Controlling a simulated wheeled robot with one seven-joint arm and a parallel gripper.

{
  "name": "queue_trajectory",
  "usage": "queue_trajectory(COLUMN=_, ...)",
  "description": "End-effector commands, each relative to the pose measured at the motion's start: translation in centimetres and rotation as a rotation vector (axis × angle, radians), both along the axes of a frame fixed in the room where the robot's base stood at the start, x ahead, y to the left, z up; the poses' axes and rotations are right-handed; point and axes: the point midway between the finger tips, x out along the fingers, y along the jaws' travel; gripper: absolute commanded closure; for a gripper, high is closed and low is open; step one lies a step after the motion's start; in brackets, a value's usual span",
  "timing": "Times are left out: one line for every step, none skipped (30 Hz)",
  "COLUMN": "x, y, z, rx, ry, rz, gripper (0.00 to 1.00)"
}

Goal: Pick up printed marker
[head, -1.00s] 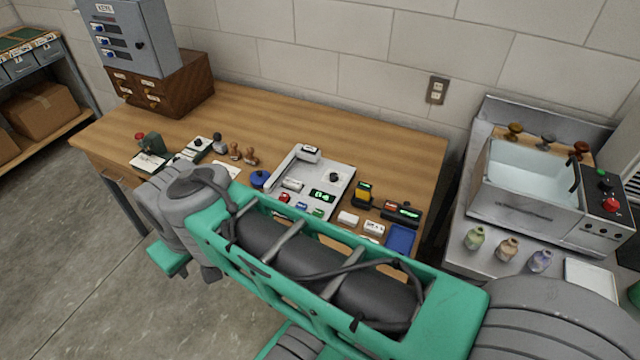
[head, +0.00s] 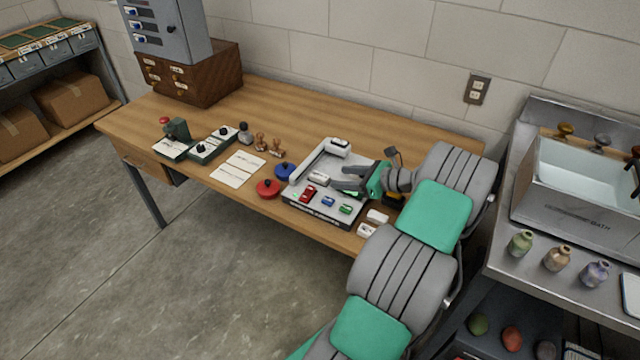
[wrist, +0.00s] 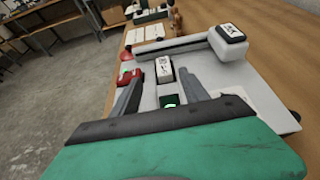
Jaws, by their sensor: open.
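A small white block with black print, which looks like the printed marker (wrist: 165,68), lies on the grey machine (wrist: 150,101). In the head view the marker (head: 319,177) sits on top of the machine (head: 300,198), left of my gripper (head: 340,184). My gripper is open and empty, low over the machine. In the wrist view its two fingers (wrist: 158,77) stand on either side of the marker's line, with the marker just beyond the tips. The fingers and palm hide part of the machine, including most of a green-lit display.
Red, blue and green buttons line the machine's front. A raised arm with a labelled head (wrist: 231,35) stands behind. Red (head: 267,188) and blue round pads, stamps and white cards (head: 238,168) lie left. White blocks (head: 377,216) lie right, near the table's front edge.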

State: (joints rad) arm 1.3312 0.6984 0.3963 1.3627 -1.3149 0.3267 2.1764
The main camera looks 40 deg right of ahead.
Motion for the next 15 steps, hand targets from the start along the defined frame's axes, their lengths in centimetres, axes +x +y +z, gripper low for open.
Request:
queue_trajectory(x=0.2, y=0.0, z=-0.2, rx=0.016, ry=-0.005, rz=-0.007, gripper=0.47)
queue_trajectory(x=0.5, y=0.1, z=-0.3, rx=0.021, ry=-0.005, rz=-0.009, gripper=0.47)
queue_trajectory(x=1.1, y=0.3, z=-0.5, rx=0.022, ry=-0.005, rz=-0.008, gripper=0.47)
queue_trajectory(x=1.5, y=0.5, z=-0.7, rx=0.021, ry=-0.003, rz=-0.007, gripper=0.47)
queue_trajectory(x=1.8, y=0.6, z=-0.8, rx=0.021, ry=-0.003, rz=-0.007, gripper=0.47)
queue_trajectory(x=2.2, y=0.7, z=-1.0, rx=0.020, ry=-0.003, rz=-0.007, gripper=0.47)
queue_trajectory(x=2.5, y=0.7, z=-1.1, rx=0.019, ry=-0.004, rz=-0.007, gripper=0.47)
queue_trajectory(x=2.7, y=0.7, z=-1.3, rx=0.019, ry=-0.003, rz=-0.007, gripper=0.47)
queue_trajectory(x=3.2, y=0.8, z=-1.6, rx=0.019, ry=-0.003, rz=-0.007, gripper=0.47)
queue_trajectory(x=3.6, y=0.9, z=-1.9, rx=0.020, ry=-0.001, rz=-0.006, gripper=0.47)
queue_trajectory(x=4.2, y=0.9, z=-2.1, rx=0.019, ry=-0.002, rz=-0.006, gripper=0.47)
queue_trajectory(x=4.9, y=1.0, z=-2.5, rx=0.019, ry=-0.002, rz=-0.006, gripper=0.47)
queue_trajectory(x=5.4, y=1.2, z=-2.7, rx=0.019, ry=-0.002, rz=-0.005, gripper=0.47)
queue_trajectory(x=5.8, y=1.4, z=-2.9, rx=0.018, ry=-0.002, rz=-0.005, gripper=0.47)
queue_trajectory(x=6.3, y=1.5, z=-3.1, rx=0.017, ry=-0.001, rz=-0.006, gripper=0.47)
